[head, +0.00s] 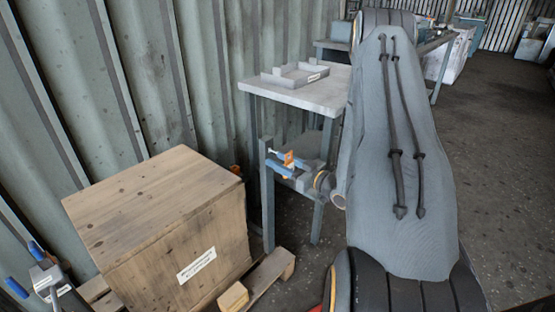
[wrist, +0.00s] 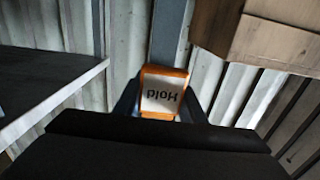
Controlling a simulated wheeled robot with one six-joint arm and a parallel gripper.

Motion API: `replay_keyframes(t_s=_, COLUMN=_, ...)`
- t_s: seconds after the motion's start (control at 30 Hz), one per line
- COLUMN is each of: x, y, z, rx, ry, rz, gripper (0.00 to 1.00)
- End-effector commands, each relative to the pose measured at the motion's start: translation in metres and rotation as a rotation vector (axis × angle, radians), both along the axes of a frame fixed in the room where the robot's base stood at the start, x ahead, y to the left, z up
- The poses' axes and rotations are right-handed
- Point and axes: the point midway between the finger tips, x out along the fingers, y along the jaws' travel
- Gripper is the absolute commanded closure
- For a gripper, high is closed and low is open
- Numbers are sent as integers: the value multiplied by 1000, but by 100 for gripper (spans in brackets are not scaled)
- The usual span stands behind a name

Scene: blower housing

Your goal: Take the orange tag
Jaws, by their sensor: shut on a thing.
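The orange tag (wrist: 164,94) has a white face with the word "Hold", upside down in the wrist view. It sits between the two dark fingers of my gripper (wrist: 160,110), which is shut on it. In the head view the orange tag (head: 289,160) shows small at the end of my gripper (head: 284,163), beside the table's left legs. My arm hides part of the table and the space behind it.
A grey table (head: 300,93) carries a shallow tray (head: 294,75) and has a lower shelf. A wooden crate (head: 150,210) with a white label stands at the left on a pallet (head: 268,272). A corrugated wall (head: 150,80) runs behind. Open floor lies to the right.

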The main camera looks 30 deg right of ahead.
Motion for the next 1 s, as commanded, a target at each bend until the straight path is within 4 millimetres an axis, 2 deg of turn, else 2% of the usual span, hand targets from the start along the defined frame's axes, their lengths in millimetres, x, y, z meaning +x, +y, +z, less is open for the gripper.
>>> replay_keyframes(t_s=0.37, x=-4, y=-2, z=0, rx=1, ry=1, rz=-1, gripper=84)
replay_keyframes(t_s=1.0, x=-68, y=-25, z=1, rx=1, ry=0, rz=-2, gripper=84)
